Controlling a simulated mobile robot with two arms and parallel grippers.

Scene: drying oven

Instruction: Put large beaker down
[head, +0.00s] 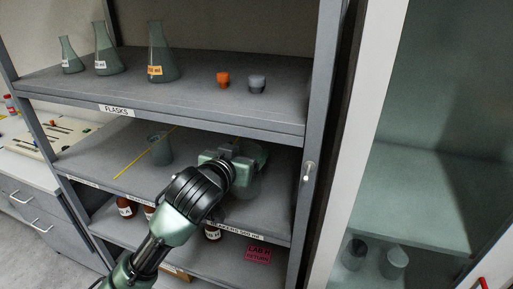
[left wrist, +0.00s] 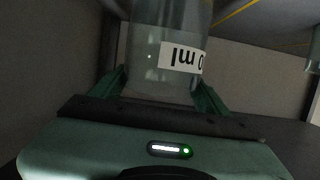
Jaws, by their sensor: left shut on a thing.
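The large beaker (head: 248,188) is clear glass and is on the right side of the middle shelf (head: 100,150), mostly hidden behind my left gripper (head: 245,158). In the left wrist view the beaker (left wrist: 168,30) stands between the two green fingers (left wrist: 163,88), which are shut on it. Its white label reads upside down there, ending in "0 ml". I cannot tell whether its base touches the shelf. My right gripper is not in view.
A smaller beaker (head: 160,150) stands left on the same shelf, beside a yellow line. Flasks (head: 162,55) and two stoppers stand on the shelf above. Brown bottles (head: 126,207) stand below. A shelf post (head: 312,150) is close on the right, with a glass-fronted cabinet beyond.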

